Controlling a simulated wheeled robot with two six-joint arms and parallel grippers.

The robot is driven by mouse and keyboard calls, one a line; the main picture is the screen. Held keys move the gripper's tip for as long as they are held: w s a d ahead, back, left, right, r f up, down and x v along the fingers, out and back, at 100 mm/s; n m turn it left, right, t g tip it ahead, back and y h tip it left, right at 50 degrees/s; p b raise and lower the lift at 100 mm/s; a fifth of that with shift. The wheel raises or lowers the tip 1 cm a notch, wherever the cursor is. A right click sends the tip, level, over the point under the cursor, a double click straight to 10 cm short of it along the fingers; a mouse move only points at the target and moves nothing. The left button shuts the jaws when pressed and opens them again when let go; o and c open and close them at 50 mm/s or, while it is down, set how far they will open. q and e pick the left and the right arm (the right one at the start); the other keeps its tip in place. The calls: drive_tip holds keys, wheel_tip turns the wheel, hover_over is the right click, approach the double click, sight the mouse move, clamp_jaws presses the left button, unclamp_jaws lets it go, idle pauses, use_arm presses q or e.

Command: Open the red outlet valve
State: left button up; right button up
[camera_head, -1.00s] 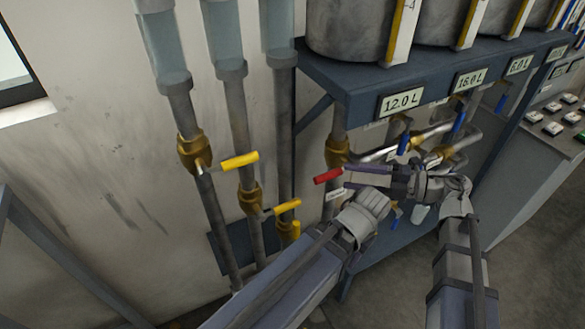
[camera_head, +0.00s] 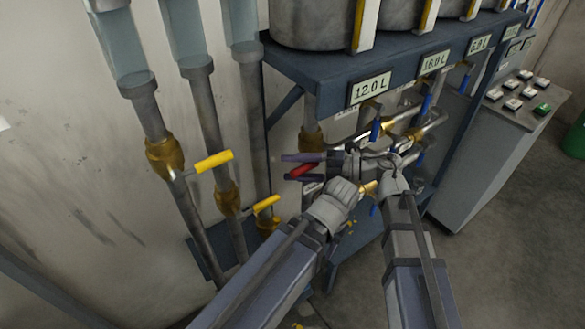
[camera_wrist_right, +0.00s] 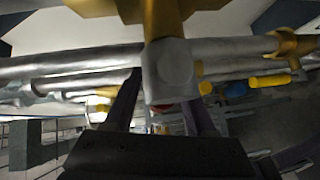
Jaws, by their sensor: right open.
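The red valve handle (camera_head: 303,170) sits low on the vertical outlet pipe under the 12.0 L tank label. My right gripper (camera_head: 296,166) reaches leftward to it from the right, jaws open. One finger lies just above the red handle in the picture, the other about level with or below it. I cannot tell whether either touches it. In the right wrist view my two fingers (camera_wrist_right: 160,115) are spread, with a pale valve stem end (camera_wrist_right: 170,72) and pipes ahead; the red handle is not clear there. My left arm's wrist shows below, its fingers hidden.
Yellow-handled valves (camera_head: 213,161) stand on pipes at the left. A blue shelf frame (camera_head: 300,72) carries the tanks, with blue-handled valves (camera_head: 375,130) and pipes beneath it. A button console (camera_head: 515,105) stands at the right. Floor is open at lower right.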

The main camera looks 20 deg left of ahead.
drive_tip(key=shift+a, duration=0.2)
clamp_jaws()
idle(0.4)
idle(1.0)
